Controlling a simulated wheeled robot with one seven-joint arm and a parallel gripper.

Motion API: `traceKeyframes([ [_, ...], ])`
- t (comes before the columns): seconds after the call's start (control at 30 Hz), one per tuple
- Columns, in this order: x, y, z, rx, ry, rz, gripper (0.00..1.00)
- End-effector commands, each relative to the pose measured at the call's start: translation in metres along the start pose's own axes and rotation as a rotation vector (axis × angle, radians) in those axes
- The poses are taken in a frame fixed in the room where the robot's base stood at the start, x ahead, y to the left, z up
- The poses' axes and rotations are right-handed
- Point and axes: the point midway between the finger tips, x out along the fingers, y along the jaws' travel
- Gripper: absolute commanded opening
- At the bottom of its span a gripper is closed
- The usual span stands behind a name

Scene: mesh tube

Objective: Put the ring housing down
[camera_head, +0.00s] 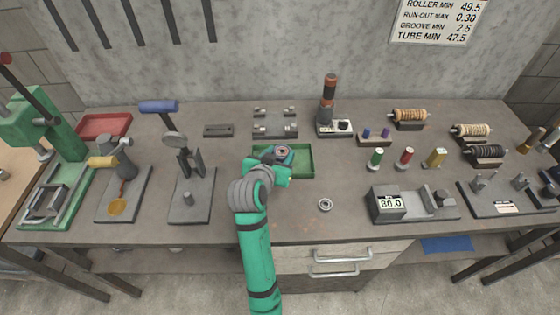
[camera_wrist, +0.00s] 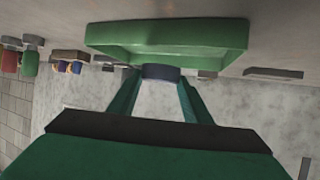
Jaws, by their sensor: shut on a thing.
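The ring housing (camera_wrist: 160,72) is a small dark round part, held between the fingertips of my gripper (camera_wrist: 158,80) in the wrist view. In the head view my gripper (camera_head: 283,154) is over the green tray (camera_head: 304,161), and the housing shows as a dark round top there. The green tray also shows in the wrist view (camera_wrist: 170,50), close beyond the fingertips. The gripper is shut on the housing. My own gripper hides part of the tray, and I cannot tell whether the housing touches it.
A small metal ring (camera_head: 325,205) lies on the bench right of my arm. A grey fixture (camera_head: 275,124) stands behind the tray, a press stand (camera_head: 190,195) to the left, and a gauge marked 80.0 (camera_head: 390,205) to the right. The bench front is mostly clear.

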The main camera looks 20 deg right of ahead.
Motion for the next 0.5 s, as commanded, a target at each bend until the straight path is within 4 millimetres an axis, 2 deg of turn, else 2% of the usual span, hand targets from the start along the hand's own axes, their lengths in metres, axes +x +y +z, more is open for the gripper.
traceKeyframes([
  [0.1, 0.011, 0.002, 0.008, -0.001, -0.001, 0.0, 0.13],
  [0.3, 0.02, 0.0, 0.029, -0.002, 0.0, -0.004, 0.13],
  [0.5, 0.021, -0.001, 0.031, -0.001, 0.003, -0.005, 0.13],
])
